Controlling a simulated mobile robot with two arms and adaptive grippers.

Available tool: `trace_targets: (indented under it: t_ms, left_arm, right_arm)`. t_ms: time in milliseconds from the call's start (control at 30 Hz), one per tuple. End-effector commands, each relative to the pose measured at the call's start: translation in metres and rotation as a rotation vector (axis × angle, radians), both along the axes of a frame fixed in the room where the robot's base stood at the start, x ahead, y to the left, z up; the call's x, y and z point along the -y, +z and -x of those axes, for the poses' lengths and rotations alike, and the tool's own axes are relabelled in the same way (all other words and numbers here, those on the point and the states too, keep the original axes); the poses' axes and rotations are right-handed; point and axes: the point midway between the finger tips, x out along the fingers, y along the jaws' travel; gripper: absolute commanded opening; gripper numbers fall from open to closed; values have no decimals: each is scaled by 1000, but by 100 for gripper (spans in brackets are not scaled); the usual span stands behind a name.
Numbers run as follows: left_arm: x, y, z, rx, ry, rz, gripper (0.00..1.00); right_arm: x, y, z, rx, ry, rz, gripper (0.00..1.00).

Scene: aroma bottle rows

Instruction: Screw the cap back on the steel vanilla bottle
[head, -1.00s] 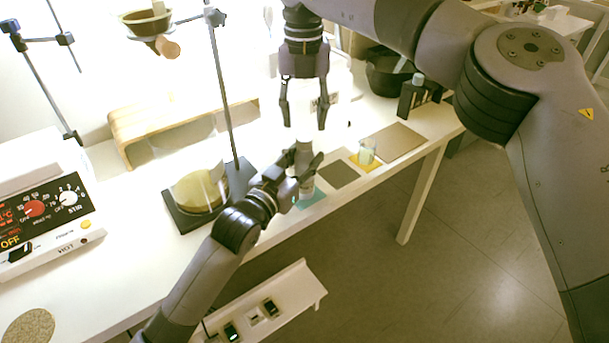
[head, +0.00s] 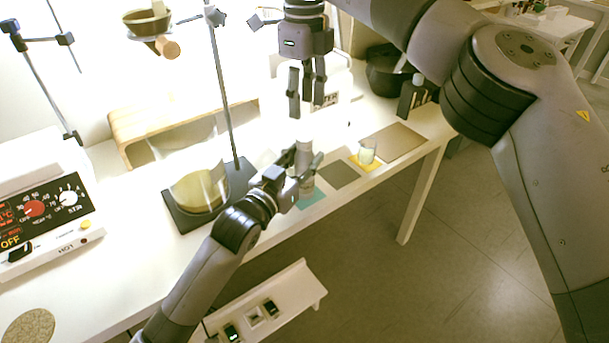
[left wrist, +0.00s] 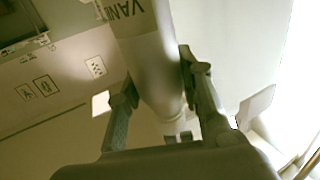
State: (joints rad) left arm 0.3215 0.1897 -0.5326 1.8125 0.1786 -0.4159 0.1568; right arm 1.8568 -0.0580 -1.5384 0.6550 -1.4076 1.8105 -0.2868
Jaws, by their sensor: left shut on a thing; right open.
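The steel bottle (head: 304,157) stands about upright over the front edge area of the table. In the left wrist view its pale grey body (left wrist: 150,62) carries part of a label starting "VAN". I cannot make out the cap as a separate piece in either view.
A small beaker (head: 366,153) stands on a yellow square right of the bottle. Teal (head: 312,198) and grey (head: 339,175) squares lie nearby. A retort stand (head: 225,110) rises to the left.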

Motion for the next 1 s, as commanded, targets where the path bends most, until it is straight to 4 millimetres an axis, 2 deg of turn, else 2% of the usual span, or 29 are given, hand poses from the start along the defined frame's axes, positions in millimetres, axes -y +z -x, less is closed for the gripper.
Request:
trace_targets:
  t_ms: [233,700,1000]
  left_arm:
    - [0,-1,0,-1,1,-1,0]
    - [0,-1,0,-1,0,-1,0]
    - [0,-1,0,-1,0,-1,0]
  right_arm:
    - [0,-9,0,-2,-1,1,43]
    - [0,-73,0,-1,-3,-1,43]
    - [1,-80,0,0,-3,0,43]
